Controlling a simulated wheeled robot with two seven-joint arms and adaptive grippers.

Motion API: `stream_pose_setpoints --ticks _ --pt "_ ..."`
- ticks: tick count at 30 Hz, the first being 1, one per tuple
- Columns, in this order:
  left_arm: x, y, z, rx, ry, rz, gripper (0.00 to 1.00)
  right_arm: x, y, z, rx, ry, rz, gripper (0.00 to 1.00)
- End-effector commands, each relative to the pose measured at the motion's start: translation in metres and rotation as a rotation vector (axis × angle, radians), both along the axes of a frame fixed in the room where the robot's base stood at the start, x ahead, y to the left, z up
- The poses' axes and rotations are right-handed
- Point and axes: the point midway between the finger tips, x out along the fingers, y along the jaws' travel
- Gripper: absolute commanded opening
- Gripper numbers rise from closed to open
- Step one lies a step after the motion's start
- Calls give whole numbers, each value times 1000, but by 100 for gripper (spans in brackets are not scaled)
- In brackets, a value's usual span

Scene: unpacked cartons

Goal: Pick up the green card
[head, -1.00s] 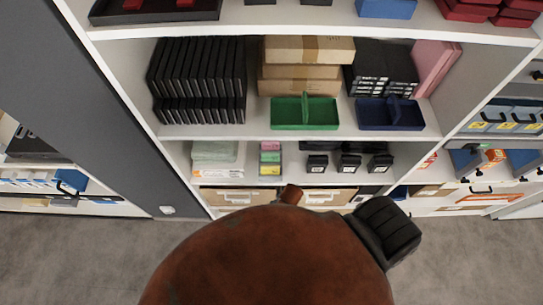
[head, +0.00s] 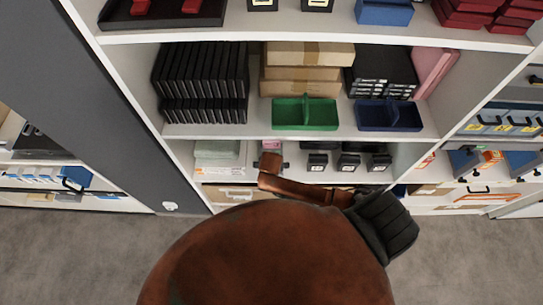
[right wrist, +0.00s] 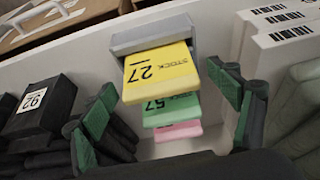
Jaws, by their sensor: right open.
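The green card (right wrist: 172,110) sits in a small stack in the right wrist view, between a yellow card (right wrist: 157,72) marked 27 and a pink card (right wrist: 178,132). A grey holder (right wrist: 152,36) is at the yellow card's end of the stack. My right gripper (right wrist: 166,90) is open, with one green-padded finger on each side of the stack and visible gaps to the cards. In the head view only a bit of the pink card (head: 271,145) shows; my arm hides the green card. My left gripper is not in view.
Black boxes (right wrist: 42,105) stand left of the cards and white labelled boxes (right wrist: 285,40) stand right in the right wrist view. In the head view, a green tray (head: 304,114) and a blue tray (head: 389,115) sit on the shelf above, whose edge (head: 300,136) overhangs.

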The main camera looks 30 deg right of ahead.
Motion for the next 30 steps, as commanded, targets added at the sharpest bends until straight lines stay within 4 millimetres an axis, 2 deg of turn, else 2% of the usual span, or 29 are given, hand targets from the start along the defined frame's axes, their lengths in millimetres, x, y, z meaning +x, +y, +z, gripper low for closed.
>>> stream_pose_setpoints --ticks 3,8,15,18,21,30 --pt "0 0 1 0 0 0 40 12 -7 0 -1 1 1 82" --pt "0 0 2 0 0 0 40 20 -12 0 -1 -1 1 82" --pt "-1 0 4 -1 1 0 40 50 -31 -1 -4 1 1 82" --pt "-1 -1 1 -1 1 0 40 52 -32 -19 -1 3 1 82" --pt "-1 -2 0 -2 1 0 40 55 -34 -26 0 1 2 82" --pt "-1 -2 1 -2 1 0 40 56 -34 -28 1 1 2 80"
